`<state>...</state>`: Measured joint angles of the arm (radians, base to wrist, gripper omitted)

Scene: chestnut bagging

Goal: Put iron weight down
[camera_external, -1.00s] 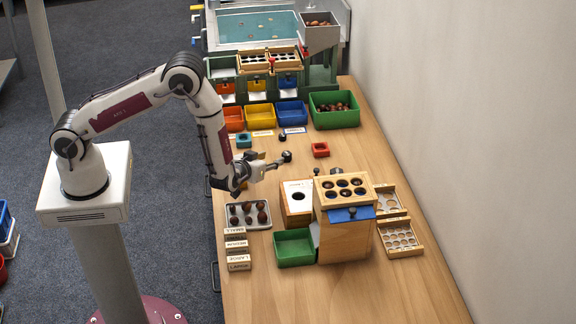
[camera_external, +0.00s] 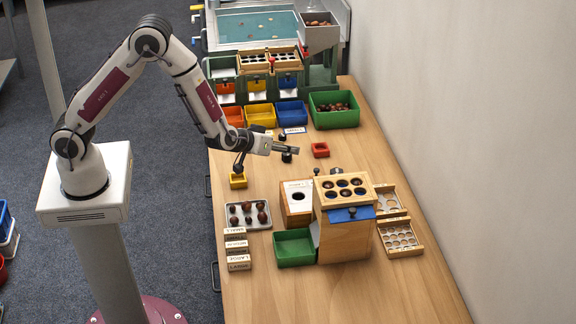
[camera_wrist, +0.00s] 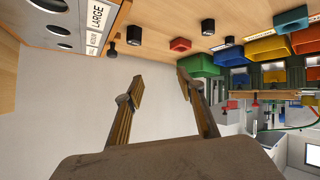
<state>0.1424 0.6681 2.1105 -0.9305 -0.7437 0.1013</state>
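Small dark weights stand on the wooden bench. One weight (camera_external: 287,157) is just below the fingers in the external view, and another (camera_external: 283,136) stands a little farther back. Two dark cylinders, one nearer the box (camera_wrist: 134,38) and one nearer the bins (camera_wrist: 208,26), show in the wrist view; I cannot match them surely to these weights. My gripper (camera_external: 296,148) is raised over the middle of the bench. In the wrist view my gripper (camera_wrist: 155,88) has its fingers apart with nothing between them. A yellow block (camera_external: 238,181) sits near the left bench edge.
A red block (camera_external: 320,150) lies to the right of my gripper. A wooden box with a holed top (camera_external: 345,235), a green tray (camera_external: 294,248) and a chestnut tray (camera_external: 249,225) stand nearer the front. Coloured bins (camera_external: 291,113) line the back.

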